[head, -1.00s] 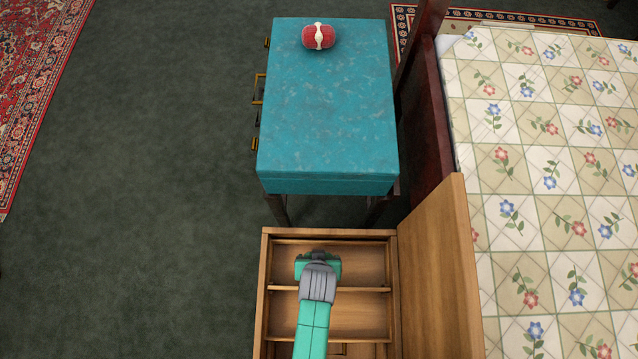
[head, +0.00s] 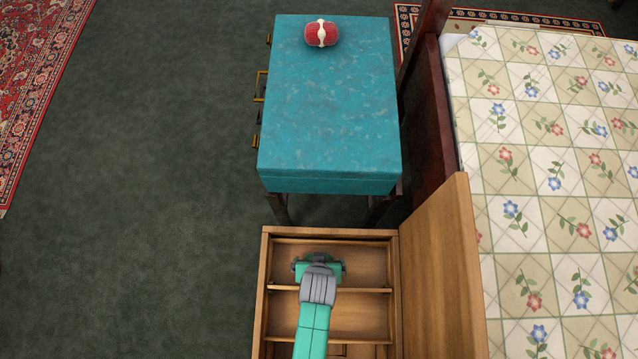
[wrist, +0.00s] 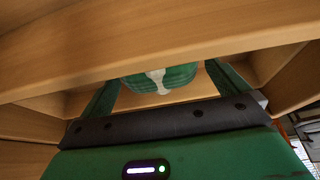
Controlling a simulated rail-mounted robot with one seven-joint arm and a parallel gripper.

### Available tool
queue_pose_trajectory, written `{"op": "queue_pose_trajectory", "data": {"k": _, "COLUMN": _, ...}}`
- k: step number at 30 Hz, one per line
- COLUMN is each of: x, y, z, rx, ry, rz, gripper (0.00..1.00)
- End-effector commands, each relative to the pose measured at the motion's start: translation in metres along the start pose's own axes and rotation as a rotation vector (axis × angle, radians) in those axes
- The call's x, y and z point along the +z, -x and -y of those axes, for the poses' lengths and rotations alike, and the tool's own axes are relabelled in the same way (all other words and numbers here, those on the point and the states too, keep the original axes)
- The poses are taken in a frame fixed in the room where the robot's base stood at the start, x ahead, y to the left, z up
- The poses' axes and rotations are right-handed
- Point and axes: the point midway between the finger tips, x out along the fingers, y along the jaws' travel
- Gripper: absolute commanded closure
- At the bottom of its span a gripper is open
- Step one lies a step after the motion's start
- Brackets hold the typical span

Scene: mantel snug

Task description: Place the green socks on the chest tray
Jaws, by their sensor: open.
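The green socks (wrist: 160,78), a rolled green bundle with a white band, show in the wrist view between my gripper's fingers, partly behind a wooden bar. In the head view I cannot make them out under my gripper. My gripper (head: 319,266) is open and reaches down into the far compartment of the open wooden chest (head: 265,290). In the wrist view its two green fingers stand on either side of the socks. I cannot tell which surface of the chest the socks rest on, or whether a finger touches them.
The chest's raised lid (head: 440,270) stands on the right, beside the bed (head: 550,180). A teal cabinet (head: 330,120) stands just beyond the chest, with a red and white bundle (head: 322,34) on top. Carpet (head: 150,200) is clear on the left.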

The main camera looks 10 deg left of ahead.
Motion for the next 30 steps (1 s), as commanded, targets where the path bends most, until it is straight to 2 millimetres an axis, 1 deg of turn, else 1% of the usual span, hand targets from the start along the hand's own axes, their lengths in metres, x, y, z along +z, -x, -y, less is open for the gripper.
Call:
{"op": "queue_pose_trajectory", "data": {"k": 1, "x": -0.002, "y": 0.021, "z": 0.0, "rx": 0.0, "ry": 0.0, "rz": 0.001, "gripper": 0.0}}
{"op": "queue_pose_trajectory", "data": {"k": 6, "x": -0.002, "y": 0.065, "z": 0.0, "rx": 0.0, "ry": 0.0, "rz": 0.0, "gripper": 0.0}}
{"op": "queue_pose_trajectory", "data": {"k": 9, "x": -0.002, "y": 0.085, "z": 0.0, "rx": 0.0, "ry": 0.0, "rz": 0.001, "gripper": 0.0}}
{"op": "queue_pose_trajectory", "data": {"k": 12, "x": -0.001, "y": 0.098, "z": 0.0, "rx": 0.0, "ry": 0.0, "rz": 0.0, "gripper": 0.0}}
{"op": "queue_pose_trajectory", "data": {"k": 16, "x": 0.0, "y": 0.105, "z": 0.0, "rx": 0.0, "ry": 0.0, "rz": 0.002, "gripper": 0.0}}
{"op": "queue_pose_trajectory", "data": {"k": 26, "x": -0.001, "y": 0.105, "z": 0.0, "rx": 0.0, "ry": 0.0, "rz": -0.001, "gripper": 0.0}}
{"op": "queue_pose_trajectory", "data": {"k": 28, "x": -0.018, "y": 0.11, "z": -0.002, "rx": 0.005, "ry": -0.001, "rz": -0.034, "gripper": 0.0}}
{"op": "queue_pose_trajectory", "data": {"k": 29, "x": -0.034, "y": 0.115, "z": -0.004, "rx": 0.009, "ry": -0.003, "rz": -0.065, "gripper": 0.0}}
{"op": "queue_pose_trajectory", "data": {"k": 30, "x": -0.063, "y": 0.125, "z": -0.008, "rx": 0.017, "ry": -0.006, "rz": -0.123, "gripper": 0.0}}
